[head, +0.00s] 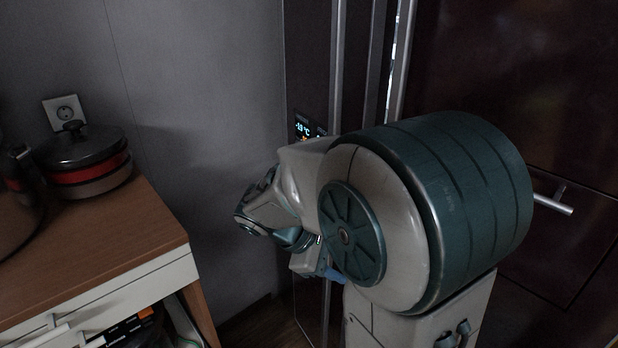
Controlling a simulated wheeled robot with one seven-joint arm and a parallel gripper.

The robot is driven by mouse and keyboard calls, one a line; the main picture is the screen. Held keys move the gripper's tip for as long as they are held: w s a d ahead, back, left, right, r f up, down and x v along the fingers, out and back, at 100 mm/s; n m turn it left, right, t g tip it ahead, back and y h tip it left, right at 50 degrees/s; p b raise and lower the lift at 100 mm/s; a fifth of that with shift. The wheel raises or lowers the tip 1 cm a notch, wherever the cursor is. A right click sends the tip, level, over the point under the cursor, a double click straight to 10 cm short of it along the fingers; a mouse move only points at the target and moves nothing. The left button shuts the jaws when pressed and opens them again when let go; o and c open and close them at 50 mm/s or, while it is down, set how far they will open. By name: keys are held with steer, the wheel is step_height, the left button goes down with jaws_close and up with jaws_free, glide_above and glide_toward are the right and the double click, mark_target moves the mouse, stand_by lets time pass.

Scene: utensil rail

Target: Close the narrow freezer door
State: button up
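The narrow freezer door (307,60) is a tall dark panel left of centre in the head view. It has a small lit display (303,129) that reads about -18 °C, and a vertical metal handle (337,60). A bright vertical strip shows to its right, beside the wide door; I cannot tell how far the narrow door stands open. My arm covers its middle and part of its lower area. My gripper (322,268) is only partly visible beside my large arm joint, low in front of the door. Its fingertips are hidden, and I cannot tell whether it touches the door.
A wide dark door (500,60) fills the right, with a horizontal bar handle (555,204) on the panel below. At left a wooden counter (130,235) with white drawers holds a lidded red pot (95,165). A grey wall (200,90) with a socket (64,112) stands behind.

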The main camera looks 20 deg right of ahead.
steer(key=w+r+n+t+h+p, duration=0.1)
steer(key=w+r+n+t+h, duration=0.1)
steer(key=w+n+h, duration=0.45)
steer(key=w+r+n+t+h+p, duration=0.1)
steer(key=w+r+n+t+h, duration=0.2)
steer(key=w, duration=0.7)
steer(key=d+f+n+p, duration=0.1)
steer(key=d, duration=0.5)
steer(key=shift+w+d+f+g+p, duration=0.15)
steer(key=shift+w+d+g+p, duration=0.15)
steer(key=shift+w+p, duration=0.15)
jaws_close()
